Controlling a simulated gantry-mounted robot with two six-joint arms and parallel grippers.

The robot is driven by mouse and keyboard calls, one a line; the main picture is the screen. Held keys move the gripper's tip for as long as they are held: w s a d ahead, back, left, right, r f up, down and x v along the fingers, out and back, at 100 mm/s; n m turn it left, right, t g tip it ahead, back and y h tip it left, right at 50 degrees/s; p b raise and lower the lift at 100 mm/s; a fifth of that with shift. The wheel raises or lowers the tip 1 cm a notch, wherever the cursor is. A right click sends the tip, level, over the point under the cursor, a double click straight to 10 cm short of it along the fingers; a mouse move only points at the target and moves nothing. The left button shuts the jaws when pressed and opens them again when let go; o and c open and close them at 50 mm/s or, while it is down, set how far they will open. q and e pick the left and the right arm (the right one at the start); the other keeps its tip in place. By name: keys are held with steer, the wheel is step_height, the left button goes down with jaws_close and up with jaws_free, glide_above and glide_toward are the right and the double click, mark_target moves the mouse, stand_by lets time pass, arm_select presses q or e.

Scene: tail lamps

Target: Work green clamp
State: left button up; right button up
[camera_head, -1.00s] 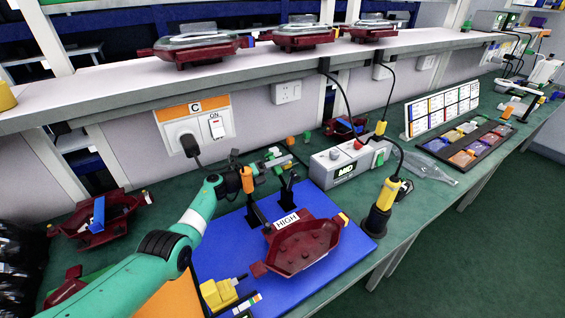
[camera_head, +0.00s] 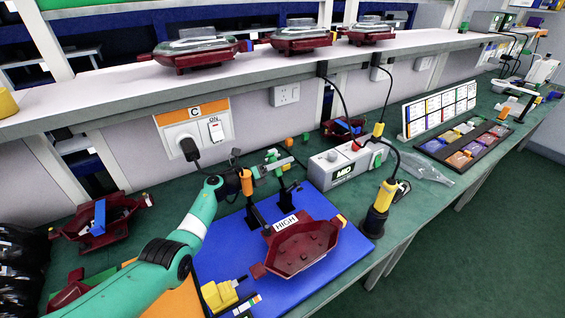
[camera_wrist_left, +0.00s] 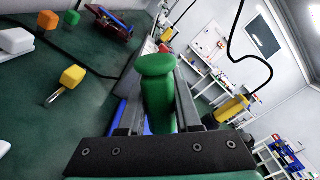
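The green clamp (camera_head: 271,156) is at the back of the blue board (camera_head: 330,262), by the black posts; its rounded green handle (camera_wrist_left: 156,90) stands between my left fingers in the left wrist view. My left gripper (camera_head: 277,165) reaches it from the left. Its two fingers (camera_wrist_left: 158,105) lie close along both sides of the handle and look shut on it. The clamp's lower part is hidden by the gripper. A dark red lamp housing (camera_head: 303,246) lies on the board in front, beside a HIGH label. My right gripper is not in view.
A MID-labelled control box (camera_head: 342,167) stands right of the board. A yellow-and-black tool (camera_head: 380,207) stands at the board's right edge. A yellow connector (camera_head: 220,294) lies at the front left. Another red housing (camera_head: 103,220) is at the left.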

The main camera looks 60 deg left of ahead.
arm_select(q)
steer(key=o, duration=0.5)
steer(key=shift+c, duration=0.2)
